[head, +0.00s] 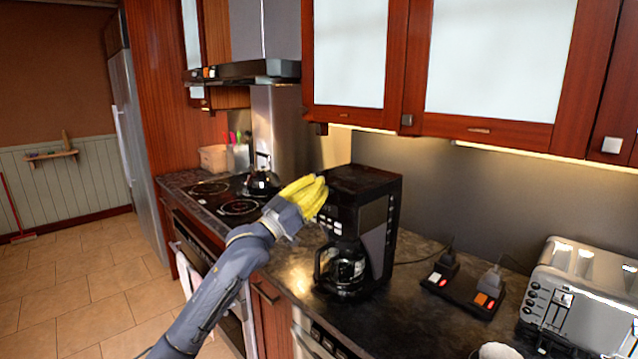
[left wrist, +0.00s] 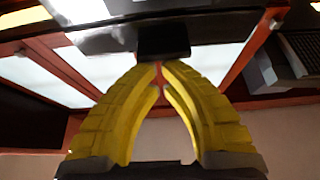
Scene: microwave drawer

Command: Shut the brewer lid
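The black coffee brewer (head: 378,215) stands upright on the dark counter, with its glass carafe (head: 345,268) in its lower bay. Its lid (head: 362,178) looks flat and level on top; whether it is fully seated I cannot tell. My left gripper (head: 322,190) has yellow fingers and is at the upper front left edge of the brewer, close to the lid. Contact is not clear. In the left wrist view, the fingertips (left wrist: 160,68) come together with nothing visible held between them. A dark block lies just beyond the tips.
A silver toaster (head: 585,295) and a power strip (head: 463,290) are to the right of the brewer. A kettle (head: 262,180) sits on the stove at left. Wall cabinets (head: 480,65) hang above the counter.

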